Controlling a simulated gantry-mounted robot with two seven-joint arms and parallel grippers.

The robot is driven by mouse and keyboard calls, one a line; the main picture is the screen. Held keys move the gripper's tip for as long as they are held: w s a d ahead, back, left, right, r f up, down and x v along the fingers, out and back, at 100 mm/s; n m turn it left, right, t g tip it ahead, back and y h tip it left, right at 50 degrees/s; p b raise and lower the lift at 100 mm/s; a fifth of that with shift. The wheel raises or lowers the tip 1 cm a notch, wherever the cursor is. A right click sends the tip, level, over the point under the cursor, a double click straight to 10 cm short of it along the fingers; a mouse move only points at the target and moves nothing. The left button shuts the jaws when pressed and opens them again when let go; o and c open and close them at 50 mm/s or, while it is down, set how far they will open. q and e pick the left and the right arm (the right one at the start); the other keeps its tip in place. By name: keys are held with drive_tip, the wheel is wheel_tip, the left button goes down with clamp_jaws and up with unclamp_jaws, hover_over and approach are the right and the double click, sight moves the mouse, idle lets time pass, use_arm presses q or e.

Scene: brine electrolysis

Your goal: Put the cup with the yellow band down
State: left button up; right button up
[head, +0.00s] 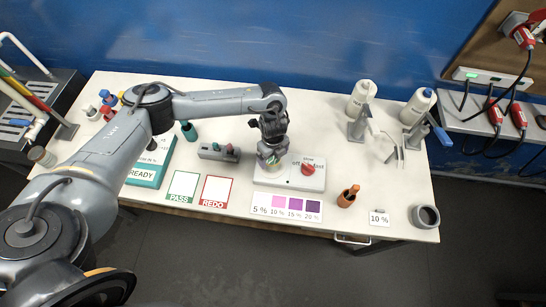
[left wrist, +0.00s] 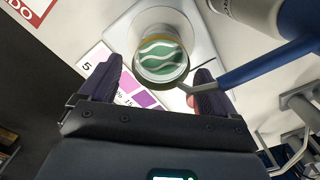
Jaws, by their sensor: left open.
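The cup (left wrist: 160,57) is seen from above in the left wrist view. It is round, with green and white wavy marks inside and a yellowish edge. My left gripper (left wrist: 157,72) is open, with one dark finger on each side of the cup. I cannot tell whether the fingers touch it. In the head view my left gripper (head: 271,152) points down over the left part of the white stirrer plate (head: 313,180), and the cup's pale lower part (head: 273,162) shows just under it. The cup appears to stand on the plate. My right gripper is not in view.
A red knob (head: 308,169) is right of the cup. The shade card (head: 287,205) lies in front, with PASS (head: 183,187) and REDO (head: 216,191) cards to the left. An orange-brown holder (head: 348,197), bottles (head: 361,97) on stands and a grey ring (head: 425,216) are right. A blue lever (left wrist: 265,66) crosses the wrist view.

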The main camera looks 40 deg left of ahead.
use_arm(q)
wheel_tip(320, 180, up, 10)
drive_tip(key=p, duration=0.1)
drive_tip(key=s+d+f+m+t+h, duration=0.1)
drive_tip(key=d+f+h, duration=0.1)
drive_tip(key=d, duration=0.7)
drive_tip(key=s+d+f+m+t+h, duration=0.1)
drive_tip(key=d+f+h, duration=0.1)
drive_tip(key=d, duration=0.8)
drive_tip(key=s+d+r+n+t+h, duration=0.1)
drive_tip(key=s+d+r+n+t, duration=0.15)
drive_tip(key=d, duration=0.35)
drive_tip(key=s+d+r+n+t+h, duration=0.1)
drive_tip(key=d+r+n+t, duration=0.15)
drive_tip(key=d+r, duration=0.2)
drive_tip(key=s+a+f+n+g+y, duration=0.1)
drive_tip(key=s+a+f+n+y, duration=0.1)
drive_tip(key=s+a+n, duration=0.5)
drive_tip(key=s+a+f+n+g+y, duration=0.1)
drive_tip(key=s+a+n+g+y, duration=0.1)
drive_tip(key=s+a+n, duration=0.6)
drive_tip(key=a+y, duration=0.1)
drive_tip(key=a, duration=0.5)
drive_tip(key=shift+s+a+f+y+p, duration=0.2)
drive_tip(key=shift+s+f+y+p, duration=0.1)
drive_tip(key=shift+f+y, duration=0.1)
drive_tip(key=shift+w, duration=0.1)
